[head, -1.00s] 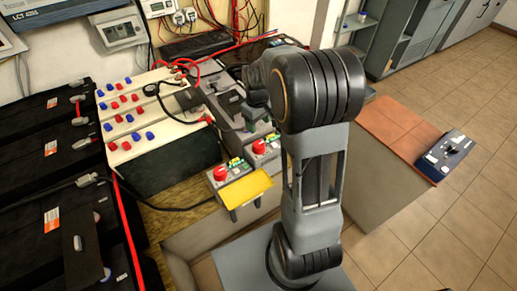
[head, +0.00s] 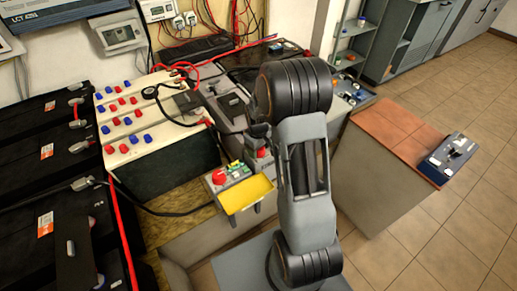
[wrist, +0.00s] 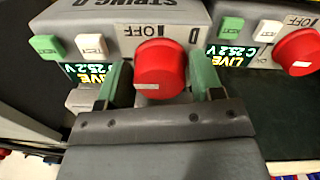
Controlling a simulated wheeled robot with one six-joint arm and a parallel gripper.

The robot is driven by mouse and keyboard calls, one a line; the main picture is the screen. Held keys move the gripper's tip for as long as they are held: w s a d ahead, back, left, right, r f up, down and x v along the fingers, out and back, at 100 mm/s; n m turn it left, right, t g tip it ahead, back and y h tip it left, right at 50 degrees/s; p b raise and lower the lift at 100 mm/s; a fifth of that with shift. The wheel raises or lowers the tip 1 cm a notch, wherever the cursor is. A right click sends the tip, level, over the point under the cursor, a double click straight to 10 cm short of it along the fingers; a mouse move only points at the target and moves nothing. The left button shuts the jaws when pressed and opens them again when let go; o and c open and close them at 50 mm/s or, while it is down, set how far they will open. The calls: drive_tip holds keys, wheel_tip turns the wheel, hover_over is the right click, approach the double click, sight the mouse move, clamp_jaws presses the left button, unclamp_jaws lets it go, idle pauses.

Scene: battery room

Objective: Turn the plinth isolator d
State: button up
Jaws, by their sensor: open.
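The plinth isolator d is a red round knob (wrist: 160,68) with a pale pointer mark, on a grey box (wrist: 75,12) lettered STRING D. The mark points left, away from the OFF label above the knob. The box's display reads LIVE and 25.2 V. My gripper (wrist: 160,85) is open, its green-tipped fingers on either side of the knob; I cannot tell whether they touch it. In the head view, two red knobs (head: 219,177) (head: 262,153) show beside my arm; I cannot tell which is d. My fingers are hidden there.
A similar box C with its own red knob (wrist: 303,52) stands close on the right in the wrist view. In the head view, black battery blocks (head: 50,150) fill the left, and a yellow plate (head: 247,194) juts out below the boxes. Open floor (head: 480,220) lies right.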

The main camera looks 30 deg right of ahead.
drive_tip(key=shift+c, duration=0.2)
drive_tip(key=c, duration=0.6)
drive_tip(key=m, duration=0.9)
drive_tip(key=shift+m, duration=0.3)
drive_tip(key=m, duration=0.4)
drive_tip(key=shift+g, duration=0.3)
drive_tip(key=shift+w+m, duration=0.1)
drive_tip(key=shift+m, duration=2)
